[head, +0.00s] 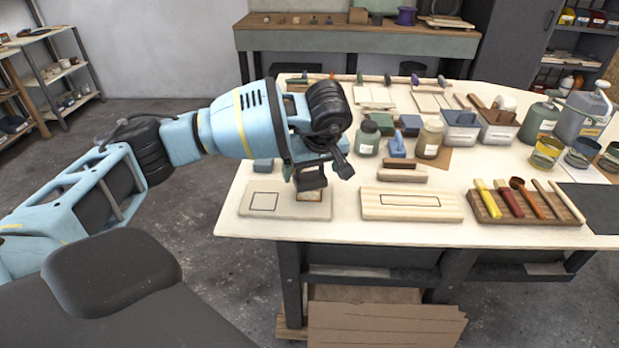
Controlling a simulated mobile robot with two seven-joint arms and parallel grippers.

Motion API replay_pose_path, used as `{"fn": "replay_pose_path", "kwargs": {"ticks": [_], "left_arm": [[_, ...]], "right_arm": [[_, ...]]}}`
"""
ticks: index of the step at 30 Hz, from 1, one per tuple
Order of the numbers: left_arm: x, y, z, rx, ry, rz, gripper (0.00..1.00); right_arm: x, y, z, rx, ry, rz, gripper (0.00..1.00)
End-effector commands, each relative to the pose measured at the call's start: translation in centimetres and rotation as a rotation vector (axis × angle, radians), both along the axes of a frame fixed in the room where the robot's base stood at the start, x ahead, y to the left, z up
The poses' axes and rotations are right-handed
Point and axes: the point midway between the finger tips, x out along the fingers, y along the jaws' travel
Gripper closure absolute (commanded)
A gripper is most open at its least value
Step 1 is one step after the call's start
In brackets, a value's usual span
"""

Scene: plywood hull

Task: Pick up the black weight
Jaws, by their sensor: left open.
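A small dark block (311,179), which looks like the black weight, is near the front left edge of the pale table (340,228). It sits above a small wooden piece at the right end of a light board (262,201). My left gripper (317,170) is open and points down right over the block, with a dark finger on its right side. The gripper partly hides the block's top, and I cannot tell whether the fingers touch it. My right gripper is not in view.
A second light board (412,205) lies to the right, with stacked wooden blocks (402,170) behind it. A rack of colored-handled tools (525,204) is at the front right.

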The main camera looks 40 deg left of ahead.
Motion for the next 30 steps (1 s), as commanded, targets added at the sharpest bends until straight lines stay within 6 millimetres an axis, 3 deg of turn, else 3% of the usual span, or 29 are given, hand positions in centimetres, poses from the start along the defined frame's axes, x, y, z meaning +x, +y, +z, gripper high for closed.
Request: {"fn": "replay_pose_path", "kwargs": {"ticks": [6,15,30], "left_arm": [[0.4,0.8,-2.4,0.001,0.001,0.000,0.06],[0.5,0.8,-2.7,0.000,-0.001,-0.001,0.08],[0.5,0.8,-2.7,0.000,-0.001,0.000,0.73]], "right_arm": [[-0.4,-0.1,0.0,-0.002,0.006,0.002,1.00],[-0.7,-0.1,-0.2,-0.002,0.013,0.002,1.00],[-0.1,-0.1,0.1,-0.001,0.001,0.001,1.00]]}}
